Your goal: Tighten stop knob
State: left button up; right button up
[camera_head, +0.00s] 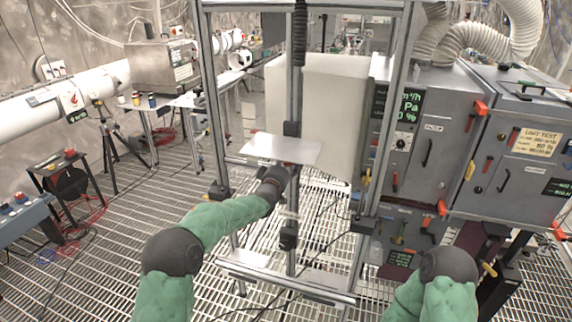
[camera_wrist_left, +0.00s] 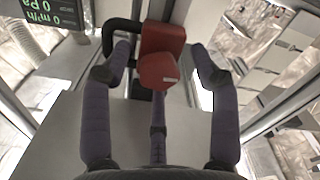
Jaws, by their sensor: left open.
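A red knob (camera_wrist_left: 157,70) with a small pale mark sits in front of a larger red block (camera_wrist_left: 163,38) in the left wrist view. My left gripper (camera_wrist_left: 160,58) is open, with one purple-grey finger on each side of the knob and a third finger below it. The side fingers look apart from the knob. In the head view my left gripper (camera_head: 280,176) is just under the front edge of a pale plate (camera_head: 282,149) on the metal frame. The knob is mostly hidden there. My right gripper is out of view; only its arm shows at lower right.
The metal frame's upright posts (camera_head: 214,120) stand on both sides of my left gripper. A white block (camera_head: 318,110) is behind the plate. Grey cabinets (camera_head: 425,125) with handles stand at right. A dark bent bar (camera_wrist_left: 122,24) runs beside the red block. Grated floor (camera_head: 170,190) is open at left.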

pick_arm(q)
jog(key=c, duration=1.1)
jog(key=shift+c, duration=0.2)
jog(key=shift+m, duration=0.3)
jog(key=shift+r+m+b, duration=0.15)
jog(key=shift+m+b, duration=0.85)
jog(key=shift+m, duration=1.45)
jog(key=shift+r+m+b, duration=0.1)
jog(key=shift+m+b, duration=0.9)
jog(key=shift+m, duration=1.45)
